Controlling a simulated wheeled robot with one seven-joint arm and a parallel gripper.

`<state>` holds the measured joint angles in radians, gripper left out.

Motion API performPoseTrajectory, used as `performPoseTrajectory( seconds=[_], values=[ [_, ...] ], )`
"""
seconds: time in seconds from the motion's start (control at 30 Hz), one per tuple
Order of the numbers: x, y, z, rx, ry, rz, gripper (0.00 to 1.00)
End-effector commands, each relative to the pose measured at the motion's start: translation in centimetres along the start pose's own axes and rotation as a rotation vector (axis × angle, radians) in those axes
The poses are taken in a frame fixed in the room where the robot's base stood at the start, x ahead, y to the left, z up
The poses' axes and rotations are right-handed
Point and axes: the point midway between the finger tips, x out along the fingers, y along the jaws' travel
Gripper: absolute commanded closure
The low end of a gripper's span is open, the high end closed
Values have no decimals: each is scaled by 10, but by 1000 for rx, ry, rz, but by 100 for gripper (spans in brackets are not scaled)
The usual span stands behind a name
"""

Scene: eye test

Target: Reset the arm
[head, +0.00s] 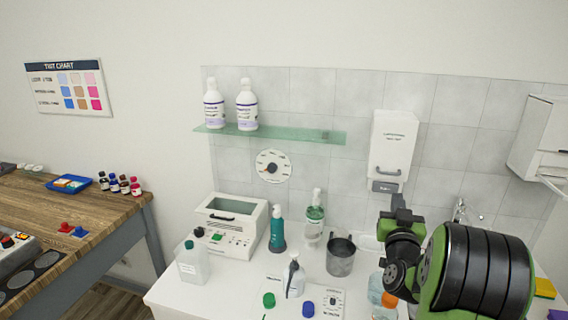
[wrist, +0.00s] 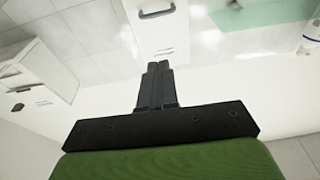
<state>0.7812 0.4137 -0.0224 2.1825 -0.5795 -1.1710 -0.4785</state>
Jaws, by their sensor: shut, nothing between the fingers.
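My gripper (head: 398,203) is at the right of the head view, raised in front of the tiled wall and just below the white wall dispenser (head: 393,146). In the wrist view my gripper (wrist: 159,67) has its two black fingers together, with nothing between them. The fingertips overlap the edge of the white dispenser (wrist: 157,30) in that view; I cannot tell the distance between them. My green and black arm covers the right part of the white counter (head: 185,290).
A clear jar (head: 340,257), a teal bottle (head: 277,230), a white spray bottle (head: 293,276) and a white device (head: 232,226) stand on the counter. A glass shelf (head: 290,135) holds two bottles. A white cabinet (head: 542,140) hangs at right. A wooden table (head: 85,215) is at left.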

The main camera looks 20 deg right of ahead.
Motion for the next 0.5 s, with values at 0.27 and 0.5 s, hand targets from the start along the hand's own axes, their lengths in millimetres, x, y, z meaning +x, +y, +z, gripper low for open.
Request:
performPoseTrajectory(
  seconds=[0.27,0.5],
  values=[
    [-37,-103,-22,-29,-207,-276,100],
    [-195,-184,-27,-156,-699,-562,100]
  ],
)
